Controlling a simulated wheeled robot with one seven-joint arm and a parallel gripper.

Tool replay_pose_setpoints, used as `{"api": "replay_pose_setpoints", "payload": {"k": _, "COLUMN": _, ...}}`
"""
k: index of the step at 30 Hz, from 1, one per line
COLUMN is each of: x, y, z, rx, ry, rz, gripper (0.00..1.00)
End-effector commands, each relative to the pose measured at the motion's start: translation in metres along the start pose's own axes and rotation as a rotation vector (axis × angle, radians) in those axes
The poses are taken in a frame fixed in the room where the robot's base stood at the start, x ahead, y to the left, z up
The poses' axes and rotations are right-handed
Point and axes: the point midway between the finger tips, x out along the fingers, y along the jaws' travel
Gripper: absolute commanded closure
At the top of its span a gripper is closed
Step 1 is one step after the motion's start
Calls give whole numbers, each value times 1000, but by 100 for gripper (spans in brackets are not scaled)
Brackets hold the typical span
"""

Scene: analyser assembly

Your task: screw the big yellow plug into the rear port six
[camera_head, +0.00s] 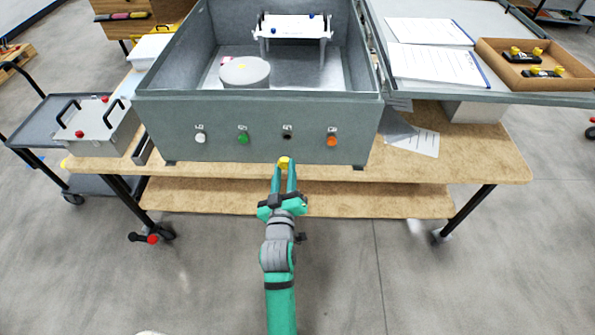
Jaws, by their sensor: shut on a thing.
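My gripper (284,172) is at the lower middle of the head view, in front of the analyser box and a little below its port panel. Its two fingers are shut on a yellow plug (285,162), which shows between the fingertips. The grey analyser housing (215,146) stands open on the wooden table. Its facing panel has a row of ports: one with a white plug (200,138), one with a green plug (243,139), a dark, apparently empty port (287,134), and one with an orange plug (332,140). The labels above them are too small to read.
Inside the housing are a grey round part (245,72) and a white rack (294,27). The lid (470,97) lies open at the right, bearing papers and a cardboard tray (510,70). A grey box with handles (98,125) stands at the left. The table's front edge (440,178) is near my gripper.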

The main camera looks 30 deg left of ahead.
Motion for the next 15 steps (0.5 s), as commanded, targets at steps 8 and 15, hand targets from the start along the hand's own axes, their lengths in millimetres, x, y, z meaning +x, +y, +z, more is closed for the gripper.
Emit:
{"api": "replay_pose_setpoints", "payload": {"k": 8, "x": 16, "y": -1, "z": -1, "rx": 0, "ry": 2, "rz": -1, "gripper": 97}}
{"api": "replay_pose_setpoints", "payload": {"k": 15, "x": 37, "y": -1, "z": -1, "rx": 0, "ry": 1, "rz": -2, "gripper": 97}}
